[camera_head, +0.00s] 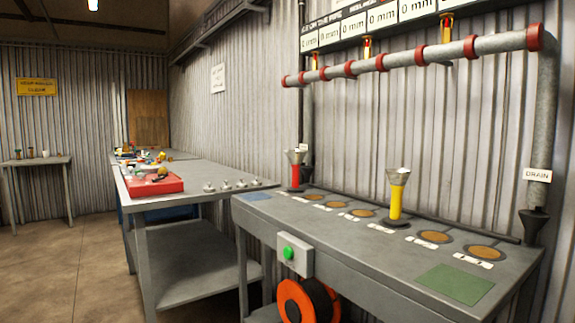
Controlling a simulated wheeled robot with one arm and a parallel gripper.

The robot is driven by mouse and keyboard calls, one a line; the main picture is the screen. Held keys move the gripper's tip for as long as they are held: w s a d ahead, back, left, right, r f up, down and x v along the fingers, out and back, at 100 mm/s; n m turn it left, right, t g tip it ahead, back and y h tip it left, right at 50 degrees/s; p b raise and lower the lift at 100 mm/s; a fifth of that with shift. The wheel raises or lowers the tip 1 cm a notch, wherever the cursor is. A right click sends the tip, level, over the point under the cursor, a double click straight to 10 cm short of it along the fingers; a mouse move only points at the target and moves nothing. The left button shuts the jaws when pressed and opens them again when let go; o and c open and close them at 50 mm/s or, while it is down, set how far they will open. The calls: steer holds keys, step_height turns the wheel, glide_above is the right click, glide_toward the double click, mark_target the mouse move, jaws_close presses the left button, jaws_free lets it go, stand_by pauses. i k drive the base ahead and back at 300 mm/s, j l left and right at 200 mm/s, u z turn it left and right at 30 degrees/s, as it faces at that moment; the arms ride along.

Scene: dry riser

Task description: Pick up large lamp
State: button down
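No thing in view is plainly marked as the large lamp. A yellow upright piece with a flared grey, torch-like top (397,196) stands on the right bench. A similar red piece with a flared grey top (296,170) stands farther back on the same bench, near a pipe. I cannot tell whether either one is a lamp. Small mixed items (140,154) lie on the far table, too small to name. My gripper is not in view.
The right bench (340,235) has round brown pads, white labels and a green square (454,284). A green button box (294,255) and an orange reel (307,300) are at its front. A red tray (152,185) sits on the left table (200,171). Floor (50,270) is clear at left.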

mark_target(296, 157)
steer(key=i+j, duration=0.2)
steer(key=j, duration=0.15)
steer(key=i+j, duration=0.25)
steer(key=i+j+z, duration=0.1)
steer(key=j, duration=0.4)
steer(key=i+j, duration=0.3)
